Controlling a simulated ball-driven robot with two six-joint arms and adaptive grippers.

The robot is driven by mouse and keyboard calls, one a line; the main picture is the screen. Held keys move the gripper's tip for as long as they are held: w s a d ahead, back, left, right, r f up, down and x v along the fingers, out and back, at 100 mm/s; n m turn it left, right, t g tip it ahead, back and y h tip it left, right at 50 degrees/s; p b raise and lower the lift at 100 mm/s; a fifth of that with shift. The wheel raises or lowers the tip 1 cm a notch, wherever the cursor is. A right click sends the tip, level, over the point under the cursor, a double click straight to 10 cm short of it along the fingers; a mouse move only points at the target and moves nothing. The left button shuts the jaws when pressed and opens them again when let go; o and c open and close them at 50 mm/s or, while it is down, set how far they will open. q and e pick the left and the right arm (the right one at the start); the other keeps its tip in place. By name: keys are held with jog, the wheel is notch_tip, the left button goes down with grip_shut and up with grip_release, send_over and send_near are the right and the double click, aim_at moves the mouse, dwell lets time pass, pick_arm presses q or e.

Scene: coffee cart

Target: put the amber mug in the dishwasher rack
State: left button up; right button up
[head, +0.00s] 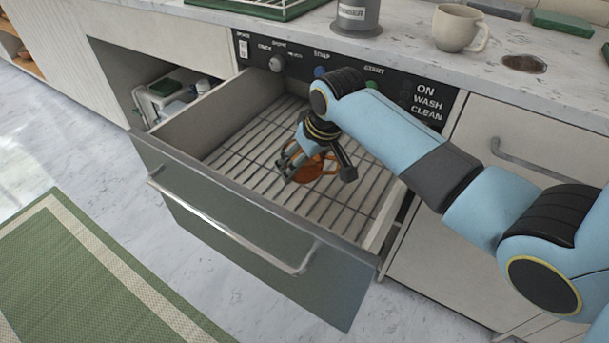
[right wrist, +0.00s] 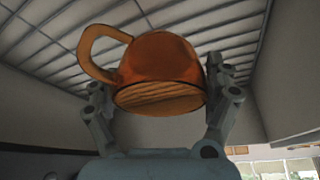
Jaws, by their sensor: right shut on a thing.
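The amber mug (head: 316,167) is see-through orange and is in the open dishwasher drawer, over the wire rack (head: 247,150). My right gripper (head: 308,168) reaches down into the drawer and is shut on the mug. In the right wrist view the amber mug (right wrist: 160,70) sits between the two fingers of my right gripper (right wrist: 165,95), with its handle to the left. Part of the mug is hidden by the gripper in the head view. I cannot tell whether the mug touches the rack. My left gripper is not in view.
The dishwasher drawer front (head: 240,235) is pulled out, with a bar handle (head: 230,228). A cream mug (head: 457,28) and a grey canister (head: 356,16) stand on the counter. A green mat (head: 75,275) lies on the floor. The rest of the rack looks empty.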

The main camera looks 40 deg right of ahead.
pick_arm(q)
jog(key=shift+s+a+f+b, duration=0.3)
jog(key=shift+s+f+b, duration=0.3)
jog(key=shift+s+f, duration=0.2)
pick_arm(e)
jog(key=shift+f, duration=2.45)
jog(key=shift+f, duration=0.15)
jog(key=o, duration=1.1)
jog(key=shift+s+r, duration=0.15)
jog(key=shift+r, duration=0.3)
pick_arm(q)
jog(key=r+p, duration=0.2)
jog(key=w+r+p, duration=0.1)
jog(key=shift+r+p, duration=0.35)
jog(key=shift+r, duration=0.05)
pick_arm(e)
jog(key=v, duration=1.1)
jog(key=shift+r, duration=0.15)
jog(key=shift+s, duration=0.1)
